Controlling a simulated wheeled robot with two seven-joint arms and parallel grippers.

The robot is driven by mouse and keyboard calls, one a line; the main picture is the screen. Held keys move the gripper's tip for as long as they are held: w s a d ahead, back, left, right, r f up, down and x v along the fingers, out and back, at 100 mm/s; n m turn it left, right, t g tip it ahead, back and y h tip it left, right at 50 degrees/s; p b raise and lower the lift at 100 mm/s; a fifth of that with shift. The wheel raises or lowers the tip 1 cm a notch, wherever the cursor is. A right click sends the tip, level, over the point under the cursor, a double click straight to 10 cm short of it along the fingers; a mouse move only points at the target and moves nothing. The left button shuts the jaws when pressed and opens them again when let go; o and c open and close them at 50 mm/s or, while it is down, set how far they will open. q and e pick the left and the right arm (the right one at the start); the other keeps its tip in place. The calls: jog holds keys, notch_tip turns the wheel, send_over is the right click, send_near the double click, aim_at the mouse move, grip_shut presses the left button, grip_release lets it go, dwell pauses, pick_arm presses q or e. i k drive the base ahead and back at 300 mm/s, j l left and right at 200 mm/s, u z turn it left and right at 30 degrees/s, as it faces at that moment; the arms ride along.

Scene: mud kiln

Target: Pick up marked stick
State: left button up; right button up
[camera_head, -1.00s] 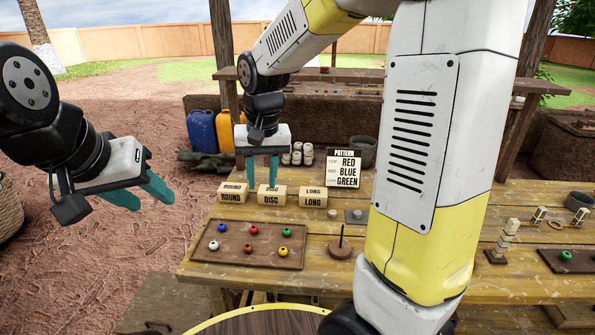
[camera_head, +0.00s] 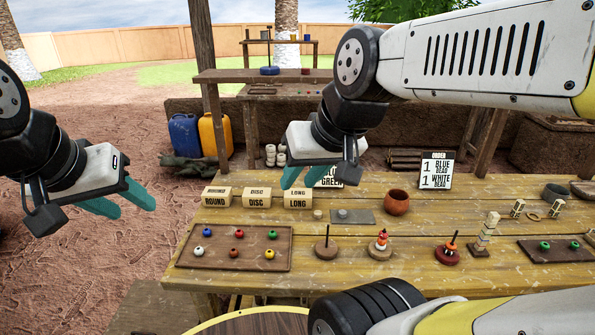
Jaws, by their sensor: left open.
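I cannot make out for sure which thing is the marked stick. A thin dark peg (camera_head: 326,238) stands bare on a round wooden base. A leaning stack of pale blocks (camera_head: 486,234) stands further right. My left gripper (camera_head: 128,203) is open and empty at the left, over the ground beside the table. My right gripper (camera_head: 293,178) hangs above the table's back edge; only one teal finger shows clearly.
Label blocks (camera_head: 257,197) line the table's back left. A bead tray (camera_head: 237,262) lies at the front left, and another tray (camera_head: 557,252) at the right. A clay pot (camera_head: 396,202) and an order card (camera_head: 436,170) stand behind. A shelf (camera_head: 270,75) rises at the back.

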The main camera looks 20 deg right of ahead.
aim_at(478, 249)
jog(key=k+z, duration=0.1)
jog(key=z, duration=2)
